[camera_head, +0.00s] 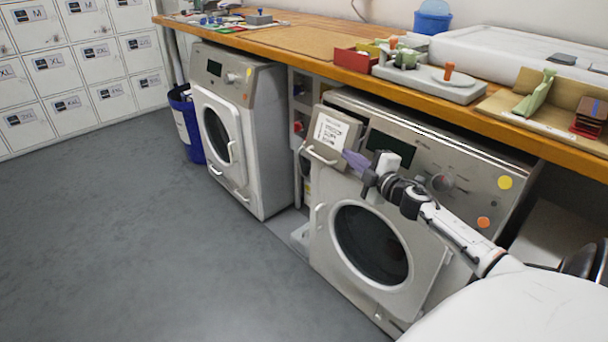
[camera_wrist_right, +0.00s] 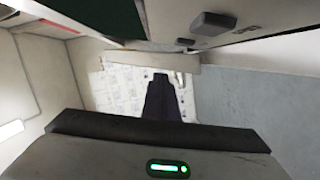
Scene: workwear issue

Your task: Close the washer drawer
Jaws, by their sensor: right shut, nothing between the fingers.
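The near washer (camera_head: 330,250) stands under the worktop with its round door shut. Its drawer (camera_head: 335,132), a grey box with a printed white label and a bar handle (camera_head: 322,156), is at the upper left of the washer front and sticks out from the panel. My right gripper (camera_head: 352,160) is just right of the drawer, in front of the control panel. Its fingers are shut and empty. I cannot tell whether they touch the drawer. In the right wrist view the dark shut fingers (camera_wrist_right: 164,92) point toward a pale bar-like part. My left gripper is not in view.
A second washer (camera_head: 235,125) stands to the left, with a blue bin (camera_head: 186,125) beyond it. The wooden worktop (camera_head: 300,50) overhangs the washers and carries trays and small tools. The grey floor (camera_head: 120,240) in front is clear.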

